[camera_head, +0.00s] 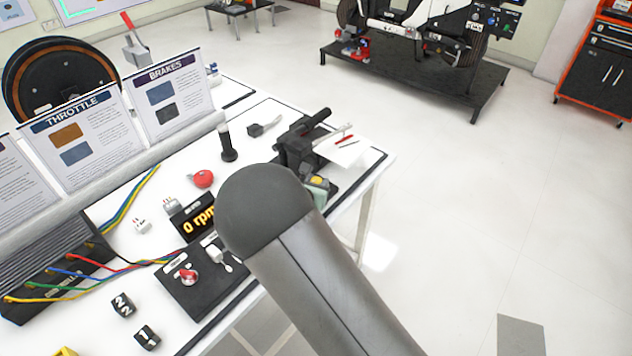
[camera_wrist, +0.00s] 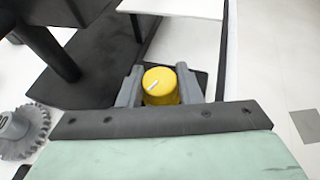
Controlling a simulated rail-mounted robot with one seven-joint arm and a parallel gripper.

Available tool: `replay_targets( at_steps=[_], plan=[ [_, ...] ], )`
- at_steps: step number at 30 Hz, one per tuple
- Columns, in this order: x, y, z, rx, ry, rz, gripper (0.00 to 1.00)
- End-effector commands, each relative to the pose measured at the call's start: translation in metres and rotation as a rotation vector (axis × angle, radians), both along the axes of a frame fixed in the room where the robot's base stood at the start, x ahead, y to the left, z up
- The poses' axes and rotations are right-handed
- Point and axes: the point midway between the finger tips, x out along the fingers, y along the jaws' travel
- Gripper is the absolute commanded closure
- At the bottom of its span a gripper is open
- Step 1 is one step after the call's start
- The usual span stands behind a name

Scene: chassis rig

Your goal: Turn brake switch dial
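The brake switch dial is a yellow round knob (camera_wrist: 160,84) with a white pointer line slanting across its top. In the wrist view it sits between the two grey fingers of my gripper (camera_wrist: 160,88), one on each side. The fingers stand about a knob's width apart. I cannot tell whether they touch the knob. In the head view the yellow knob (camera_head: 318,181) shows small at the right end of the bench, just past my arm. My arm hides most of the gripper there.
A black lever stand (camera_head: 297,150) rises close to the knob. A grey gear (camera_wrist: 22,128) lies left in the wrist view. The white bench (camera_head: 262,109) also carries a red button (camera_head: 203,179), an rpm display (camera_head: 198,224) and a black switch box (camera_head: 200,285). Open floor lies to the right.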

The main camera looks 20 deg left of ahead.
Motion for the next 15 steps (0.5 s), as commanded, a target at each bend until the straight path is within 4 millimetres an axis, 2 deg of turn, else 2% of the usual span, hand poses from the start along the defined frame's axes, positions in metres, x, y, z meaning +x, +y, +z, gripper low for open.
replay_targets(
  at_steps=[1, 2, 3, 8, 15],
  plan=[
    [-0.0002, 0.0000, 0.0001, 0.000, 0.000, 0.000, 0.83],
    [-0.0002, 0.0000, 0.0001, 0.000, 0.000, 0.000, 0.92],
    [-0.0001, 0.0000, 0.0002, 0.000, 0.000, 0.000, 0.93],
    [0.0001, 0.0003, 0.0018, 0.001, -0.001, -0.012, 0.93],
    [0.0012, 0.0011, 0.0048, 0.002, -0.005, -0.145, 0.93]
  ],
)
